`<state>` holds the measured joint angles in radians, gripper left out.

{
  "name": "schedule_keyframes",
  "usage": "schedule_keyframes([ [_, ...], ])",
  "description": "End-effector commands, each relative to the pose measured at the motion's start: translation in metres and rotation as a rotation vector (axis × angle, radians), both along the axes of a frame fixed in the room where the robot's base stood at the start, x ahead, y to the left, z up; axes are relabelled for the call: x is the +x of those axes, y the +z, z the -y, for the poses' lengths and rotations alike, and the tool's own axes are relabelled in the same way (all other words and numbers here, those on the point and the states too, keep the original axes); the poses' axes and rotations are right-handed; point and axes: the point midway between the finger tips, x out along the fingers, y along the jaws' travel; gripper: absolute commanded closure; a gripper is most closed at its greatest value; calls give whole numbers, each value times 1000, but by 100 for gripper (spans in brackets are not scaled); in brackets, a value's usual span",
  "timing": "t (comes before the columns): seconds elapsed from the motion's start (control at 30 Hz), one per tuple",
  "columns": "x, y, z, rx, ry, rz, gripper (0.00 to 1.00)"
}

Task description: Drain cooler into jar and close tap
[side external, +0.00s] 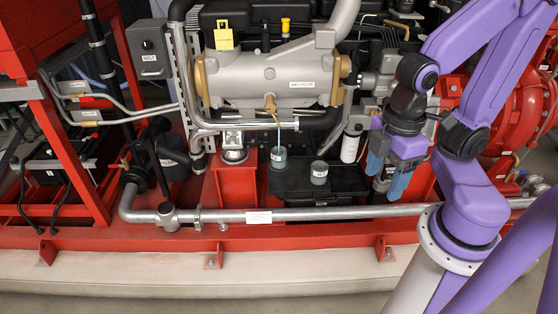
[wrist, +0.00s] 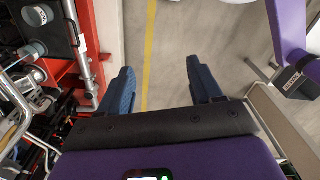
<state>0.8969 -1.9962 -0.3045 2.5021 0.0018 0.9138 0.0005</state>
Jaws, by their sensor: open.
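The grey cylindrical cooler (side external: 270,75) with brass-coloured ends lies across the engine in the side view. A small brass tap (side external: 270,103) sits under its middle. A thin pale stream runs from the tap down into a small jar (side external: 278,158) with blue-grey contents, upright on the black platform. My gripper (side external: 386,174) points down, to the right of the jar and well apart from it. Its blue fingers are apart with nothing between them; the wrist view (wrist: 160,82) shows bare floor below. The tap's handle position is too small to tell.
A second small grey container (side external: 319,172) stands on the black platform (side external: 325,185), right of the jar. A white filter cylinder (side external: 350,147) stands between it and my gripper. A silver pipe (side external: 320,213) runs along the front. The floor below my gripper (wrist: 165,50) is clear.

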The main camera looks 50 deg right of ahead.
Motion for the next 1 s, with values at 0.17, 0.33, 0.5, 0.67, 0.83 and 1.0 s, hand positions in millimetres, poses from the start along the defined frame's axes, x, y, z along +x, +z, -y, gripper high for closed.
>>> schedule_keyframes([
  [0.17,0,0,0,0,0,0,35],
  [0.33,0,0,0,0,0,0,35],
  [0.5,12,-3,3,-62,16,17,35],
  [0.67,51,-13,16,-257,75,66,35],
  [0.83,106,-22,34,-517,163,121,35],
  [1.0,161,-29,51,-765,262,161,35],
])
